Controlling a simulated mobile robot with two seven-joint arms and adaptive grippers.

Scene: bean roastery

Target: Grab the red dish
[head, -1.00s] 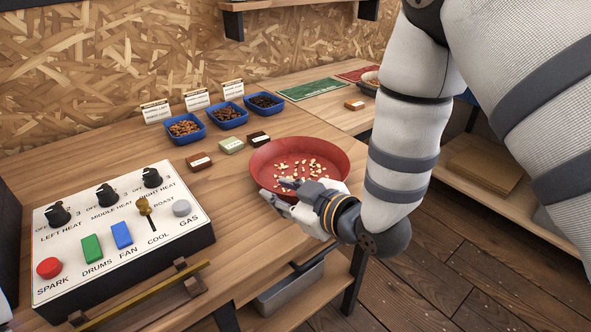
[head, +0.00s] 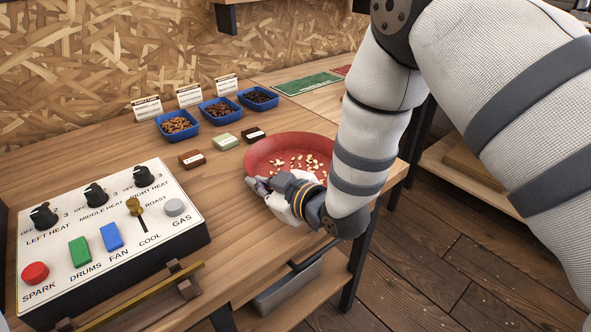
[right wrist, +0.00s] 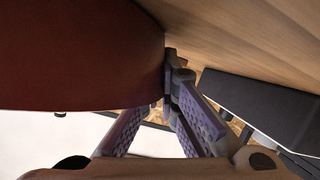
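The red dish (head: 322,146) is a wide, shallow round bowl holding several pale beans. It stands on the wooden table near its front edge. My right gripper (head: 272,184) is at the dish's near left rim in the head view. In the right wrist view the dish's red wall (right wrist: 80,60) fills the upper left, close to the fingers. The right gripper's two purple-padded fingers (right wrist: 162,110) are apart with a gap between them. The dish hides part of the left-hand finger, and I cannot tell whether either finger touches it. My left gripper is not in view.
A control panel (head: 105,212) with knobs and buttons stands to the left. Blue trays of beans (head: 219,111) with cards stand behind. A metal bin (head: 286,292) sits below the table.

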